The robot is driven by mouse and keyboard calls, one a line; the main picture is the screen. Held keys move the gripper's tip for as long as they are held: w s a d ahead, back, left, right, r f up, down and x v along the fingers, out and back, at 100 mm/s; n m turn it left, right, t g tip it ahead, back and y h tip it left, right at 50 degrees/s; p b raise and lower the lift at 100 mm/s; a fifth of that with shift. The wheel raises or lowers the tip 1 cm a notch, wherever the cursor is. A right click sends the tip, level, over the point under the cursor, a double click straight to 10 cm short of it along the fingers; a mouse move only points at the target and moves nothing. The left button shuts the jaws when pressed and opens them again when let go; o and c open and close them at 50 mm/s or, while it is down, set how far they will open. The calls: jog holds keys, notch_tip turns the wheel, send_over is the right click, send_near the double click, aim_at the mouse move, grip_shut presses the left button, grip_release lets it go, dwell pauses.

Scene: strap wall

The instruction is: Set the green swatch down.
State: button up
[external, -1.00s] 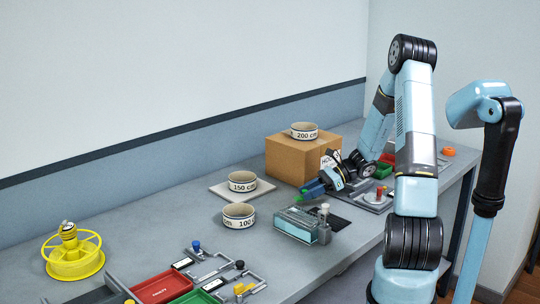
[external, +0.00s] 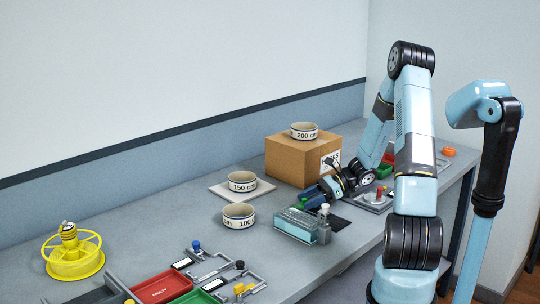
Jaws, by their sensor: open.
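A small green patch, which I take for the green swatch (external: 302,203), shows at the tip of my gripper (external: 308,202). It is just behind the clear teal-tinted box (external: 296,227). My gripper is open, low over the bench and pointing left and down. The fingers partly hide the green patch. I cannot tell whether it touches a finger or what it rests on.
A white-topped post (external: 324,209) stands at the box's right end, by a dark mat (external: 338,224). A cardboard box (external: 292,162) carries the 200 cm bowl (external: 304,135).

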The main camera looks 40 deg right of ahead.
jog(key=shift+r, duration=0.1)
jog(key=v, duration=1.1)
jog(key=shift+s+d+r, duration=0.1)
jog(key=shift+s+d, duration=0.1)
jog(key=shift+d, duration=0.1)
jog(key=s+a+r+n+g+h, duration=0.2)
jog(key=a+r+n+g+h, duration=0.1)
jog(key=a+r+n, duration=0.5)
jog(key=s+a+r+n+g+h, duration=0.35)
jog(key=a+r, duration=0.25)
jog(key=a, duration=0.4)
jog(key=s+a+r+n+t+h, duration=0.5)
jog(key=s+a+r+n, duration=0.4)
jog(key=s+r+n, duration=0.2)
jog(key=shift+s+n, duration=0.85)
jog(key=shift+s, duration=0.25)
